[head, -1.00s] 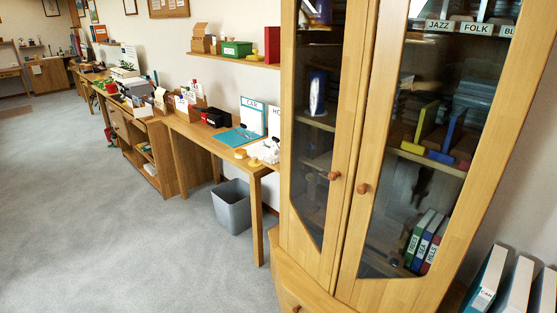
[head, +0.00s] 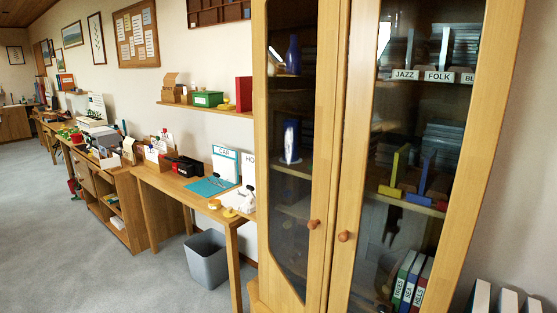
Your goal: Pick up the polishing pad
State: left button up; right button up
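I cannot pick out the polishing pad for certain. Small yellow round things lie at the near end of the wooden desk (head: 160,182): one yellow disc (head: 214,204) near the front edge and another yellow piece (head: 229,213) beside a white crumpled-looking item (head: 241,199). They are too small to identify. Another small yellow item (head: 226,106) sits on the wall shelf (head: 200,108). Neither of my grippers shows in the head view.
A tall glass-door cabinet (head: 335,120) stands close on the right, doors shut. A grey bin (head: 207,260) stands under the desk. A low wooden shelf unit (head: 124,185) and further desks line the wall. The grey carpet (head: 60,260) at left is clear.

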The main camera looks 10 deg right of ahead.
aim_at(249, 207)
jog(key=i+j+z, duration=0.35)
jog(key=i+j, duration=0.25)
jog(key=i+j+z, duration=0.35)
jog(key=i+j, duration=0.35)
jog(key=j, duration=0.1)
